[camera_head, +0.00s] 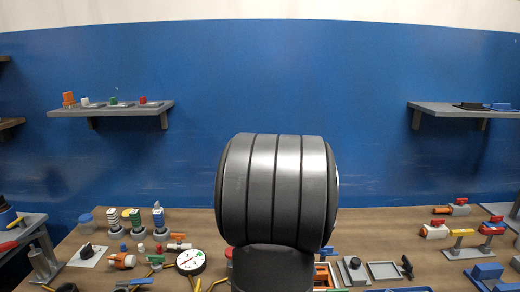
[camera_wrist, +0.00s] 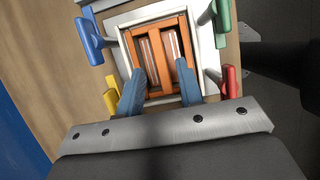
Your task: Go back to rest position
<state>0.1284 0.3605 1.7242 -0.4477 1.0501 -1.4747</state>
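My gripper (camera_wrist: 160,72) shows in the wrist view with its two blue fingers apart and nothing between them. The fingers point toward an orange frame (camera_wrist: 183,22) with two clear, pinkish slots or tubes inside. The frame sits within a light grey square surround (camera_wrist: 124,16). I cannot tell how far the fingertips are above the frame. In the head view the gripper is hidden; a large dark grey joint of my own arm fills the middle and covers part of the table.
Blue (camera_wrist: 91,35), green (camera_wrist: 222,18), yellow (camera_wrist: 111,97) and red (camera_wrist: 231,82) handles stand close around the frame. The wooden table (camera_head: 395,240) holds a round gauge (camera_head: 190,262), valves and several small parts. Wall shelves (camera_head: 112,109) hang left and right (camera_head: 465,111).

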